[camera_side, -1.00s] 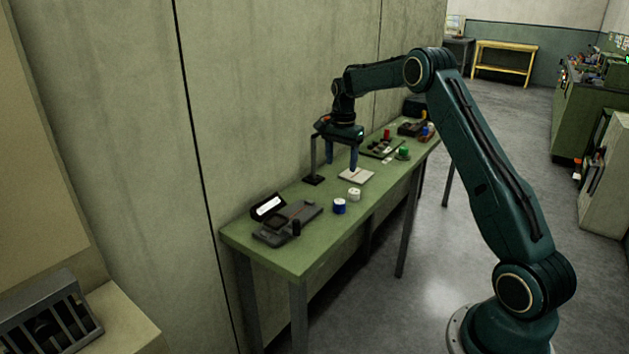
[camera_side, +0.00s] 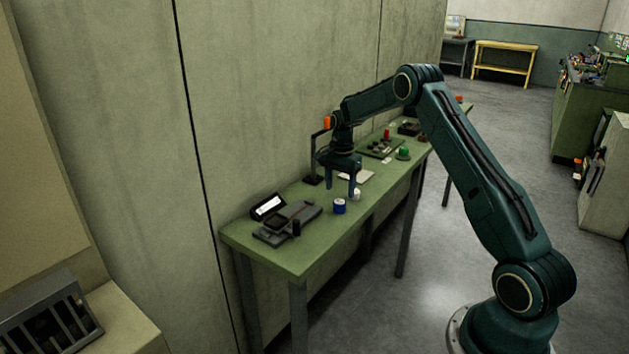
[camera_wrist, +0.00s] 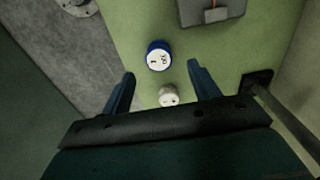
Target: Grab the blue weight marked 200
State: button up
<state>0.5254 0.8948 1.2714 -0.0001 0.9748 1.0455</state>
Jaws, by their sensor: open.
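The blue weight (camera_side: 339,207) stands upright on the green table. It has a white top with dark marks too small to read for certain, seen in the wrist view (camera_wrist: 159,56). A white weight (camera_side: 356,195) stands close behind it and shows between my fingers in the wrist view (camera_wrist: 169,97). My gripper (camera_side: 340,188) is open and empty, pointing down above the table near both weights. In the wrist view, my gripper (camera_wrist: 161,75) has the blue weight just beyond its fingertips. Neither weight is visibly gripped.
A dark grey scale (camera_side: 307,213) with a raised display (camera_side: 267,207) lies toward the near end. A small black cylinder (camera_side: 296,228) stands by it. A black post stand (camera_side: 313,180) and a pale plate (camera_side: 357,175) are behind my gripper. A green item (camera_side: 403,153) stands farther back.

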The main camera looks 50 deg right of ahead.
aim_at(340, 201)
jog(key=shift+s+f, duration=0.1)
jog(key=shift+f, duration=2.55)
jog(key=shift+r, duration=0.1)
jog(key=c, duration=1.2)
jog(key=shift+r, duration=0.15)
notch_tip(340, 201, up, 20)
jog(key=shift+f, duration=0.15)
